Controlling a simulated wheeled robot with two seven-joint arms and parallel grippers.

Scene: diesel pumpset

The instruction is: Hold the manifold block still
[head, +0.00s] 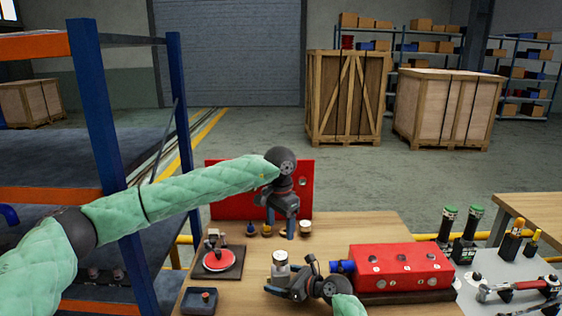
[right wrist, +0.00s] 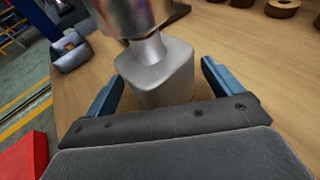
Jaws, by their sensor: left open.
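The manifold block appears to be the red block (head: 400,265) with several ports on its top, on a dark base at the right of the bench in the head view. A blue part sits at its left end. My left gripper (head: 281,230) is open and points down at the back of the bench, away from the red block. My right gripper (head: 285,290) is low, left of the red block. Its fingers (right wrist: 162,80) stand apart on either side of a silver fitting (right wrist: 158,70), with wood visible between; contact at the left finger is unclear.
A red panel (head: 232,205) stands at the bench's back edge, with small round parts (head: 305,228) before it. A red disc fixture (head: 218,260) and a dark tray (head: 199,301) are at left. A grey board (head: 480,300) with tools lies right. A blue-orange rack (head: 100,130) stands left.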

